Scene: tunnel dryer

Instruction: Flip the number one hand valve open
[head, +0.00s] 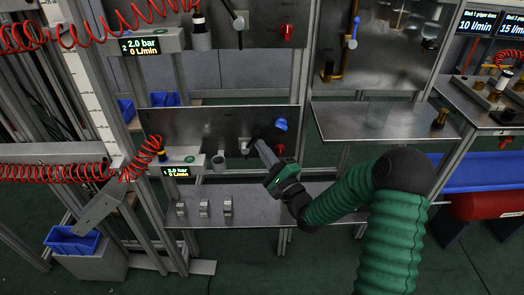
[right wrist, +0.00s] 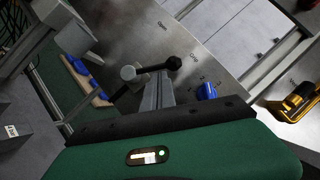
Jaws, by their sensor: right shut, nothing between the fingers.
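The valve's number is not readable. My right gripper (head: 258,143) reaches it from the lower right in the head view. Its fingers (right wrist: 159,78) are together and empty, with the tips at or just below the lever's middle; I cannot tell if they touch. The left gripper is out of view.
A blue knob (head: 281,125) and a red knob (head: 280,149) are close to the valve. A similar lever (head: 231,12) is on the upper panel. Several small metal blocks (head: 204,208) stand on the shelf (head: 255,205) below. Red coiled hoses (head: 60,172) hang at left.

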